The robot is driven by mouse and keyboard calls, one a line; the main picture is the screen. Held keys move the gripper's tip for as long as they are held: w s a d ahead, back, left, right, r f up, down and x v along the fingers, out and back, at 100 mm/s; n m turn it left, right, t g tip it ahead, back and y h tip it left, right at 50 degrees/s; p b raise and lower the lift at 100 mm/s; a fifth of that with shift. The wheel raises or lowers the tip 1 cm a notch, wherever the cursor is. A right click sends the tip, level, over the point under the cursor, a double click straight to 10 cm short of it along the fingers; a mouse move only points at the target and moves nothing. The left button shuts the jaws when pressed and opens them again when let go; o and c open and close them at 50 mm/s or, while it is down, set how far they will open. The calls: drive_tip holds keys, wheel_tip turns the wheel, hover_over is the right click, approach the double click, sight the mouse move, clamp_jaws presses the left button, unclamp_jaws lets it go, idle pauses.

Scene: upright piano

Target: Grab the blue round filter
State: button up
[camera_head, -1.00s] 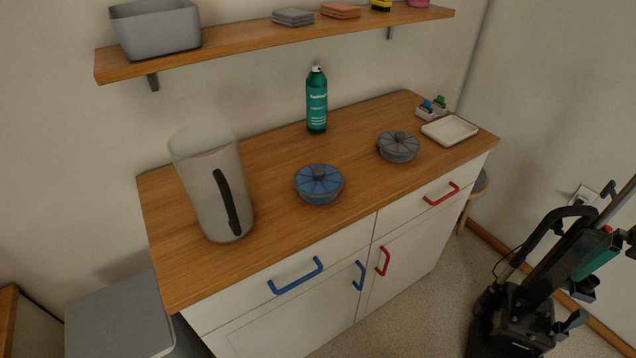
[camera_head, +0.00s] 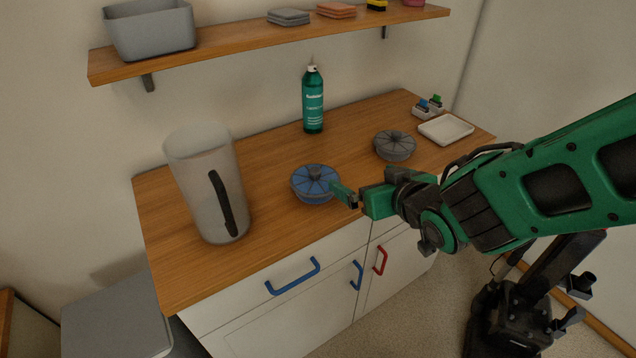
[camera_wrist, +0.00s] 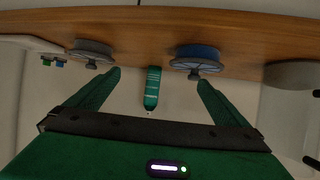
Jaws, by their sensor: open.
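The blue round filter (camera_head: 314,184) sits on the wooden counter, with a grey knob on its top. In the wrist view the blue filter (camera_wrist: 198,62) shows upside down, ahead of the finger on the right of the picture. My gripper (camera_head: 345,195) is just to the right of the filter in the head view, and its fingertips look close to the filter's edge; I cannot tell whether they touch. In the wrist view my gripper (camera_wrist: 158,80) has its two green fingers wide apart with nothing between them up close.
A similar grey filter (camera_head: 395,146) stands to the right on the wooden counter (camera_head: 270,225). A green bottle (camera_head: 313,103) is behind, a translucent pitcher (camera_head: 205,185) to the left, and a white tray (camera_head: 446,129) at the far right. A shelf (camera_head: 240,43) hangs above.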

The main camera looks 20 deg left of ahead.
sight(318, 174)
drive_tip(key=shift+n+y, duration=0.5)
drive_tip(key=s+a, duration=0.1)
drive_tip(key=a, duration=0.1)
drive_tip(key=s+a, duration=0.2)
drive_tip(key=shift+a+r+y, duration=0.15)
drive_tip(key=shift+a+y, duration=0.05)
drive_tip(key=shift+y, duration=0.1)
drive_tip(key=shift+a, duration=0.4)
drive_tip(key=shift+x, duration=1)
drive_tip(key=shift+s+a+x, duration=0.15)
drive_tip(key=shift+x, duration=1.9)
drive_tip(key=shift+s+a+x, duration=0.15)
drive_tip(key=shift+x, duration=1.95)
drive_tip(key=shift+s, duration=0.1)
drive_tip(key=c, duration=1.3)
